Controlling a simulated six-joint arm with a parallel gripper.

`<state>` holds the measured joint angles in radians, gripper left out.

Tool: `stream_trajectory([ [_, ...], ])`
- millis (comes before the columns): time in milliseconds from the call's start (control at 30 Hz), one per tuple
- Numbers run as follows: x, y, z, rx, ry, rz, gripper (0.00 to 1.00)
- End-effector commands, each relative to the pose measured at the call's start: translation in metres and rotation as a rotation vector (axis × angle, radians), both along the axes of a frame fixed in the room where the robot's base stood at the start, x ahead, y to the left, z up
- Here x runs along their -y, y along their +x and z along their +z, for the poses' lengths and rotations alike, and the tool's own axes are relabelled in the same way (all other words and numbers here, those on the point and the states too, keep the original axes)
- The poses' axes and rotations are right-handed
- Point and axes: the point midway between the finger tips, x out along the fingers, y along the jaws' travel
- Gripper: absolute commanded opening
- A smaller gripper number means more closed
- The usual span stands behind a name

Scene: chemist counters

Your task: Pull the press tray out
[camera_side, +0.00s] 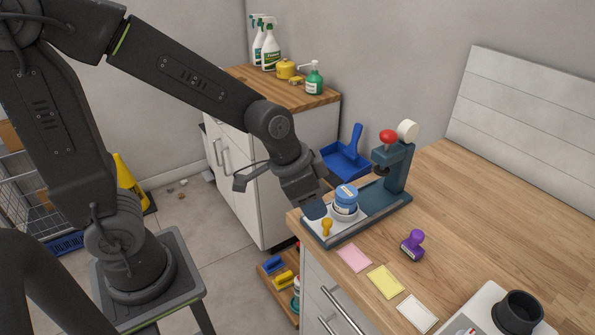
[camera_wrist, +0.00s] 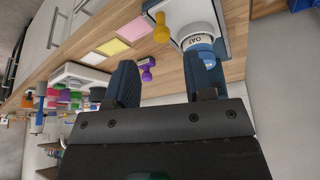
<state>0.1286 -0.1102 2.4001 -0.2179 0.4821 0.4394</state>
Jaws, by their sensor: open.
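The press (camera_side: 398,170) is dark teal, with a red knob and a cream knob on top, at the counter's left corner in the side view. Its light grey tray (camera_side: 318,228) lies on the long base and has a yellow knob handle (camera_side: 326,226) at its near end. A jar (camera_side: 346,197) with a blue lid stands on the tray behind the handle. My gripper (camera_side: 317,209) is open just above the tray's near end, left of the jar. In the wrist view, the yellow handle (camera_wrist: 161,28) shows beyond the gap between my fingers (camera_wrist: 163,55); one finger partly covers the jar (camera_wrist: 198,38).
Pink (camera_side: 353,257), yellow (camera_side: 385,281) and white (camera_side: 417,312) cards and a purple stamp (camera_side: 413,244) lie on the counter near the press. The counter's left edge is close to the press base.

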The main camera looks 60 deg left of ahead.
Motion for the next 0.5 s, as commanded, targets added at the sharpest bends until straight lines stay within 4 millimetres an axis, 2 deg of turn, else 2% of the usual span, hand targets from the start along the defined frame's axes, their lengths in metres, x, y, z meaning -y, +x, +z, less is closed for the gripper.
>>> stream_trajectory([
  [33, -0.002, -0.003, 0.013, 0.009, -0.002, 0.002, 0.48],
  [200, -0.007, -0.016, 0.044, 0.006, -0.001, 0.002, 0.48],
  [333, -0.010, -0.022, 0.060, 0.003, -0.001, 0.001, 0.48],
  [500, -0.011, -0.027, 0.070, 0.000, 0.000, 0.001, 0.48],
])
